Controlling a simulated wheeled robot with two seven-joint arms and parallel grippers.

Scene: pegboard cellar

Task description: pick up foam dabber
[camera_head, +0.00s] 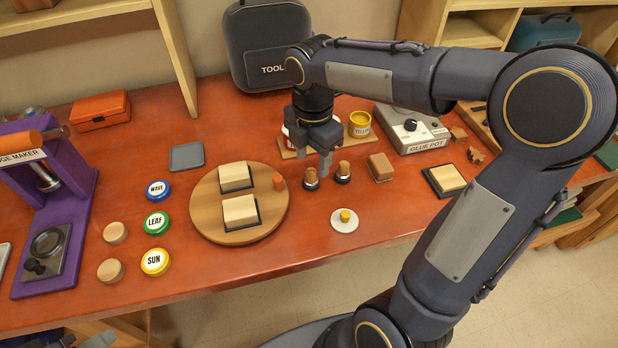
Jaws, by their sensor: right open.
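Two small knobbed pieces with wooden handles and dark round bases, which look like foam dabbers, stand upright side by side on the red-brown bench: a left one (311,184) and a right one (342,176). My right gripper (313,164) is open and points down just above and behind the left dabber, its fingers overlapping the dabber's top in the head view. I cannot tell whether they touch it. My left gripper is not in view.
Behind my gripper are a yellow pot (360,124) and a partly hidden red-and-white pot. A round wooden board (208,222) with two pale blocks lies to the left, a white disc (344,226) in front, a wooden block (381,168) and glue pot (412,130) to the right.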

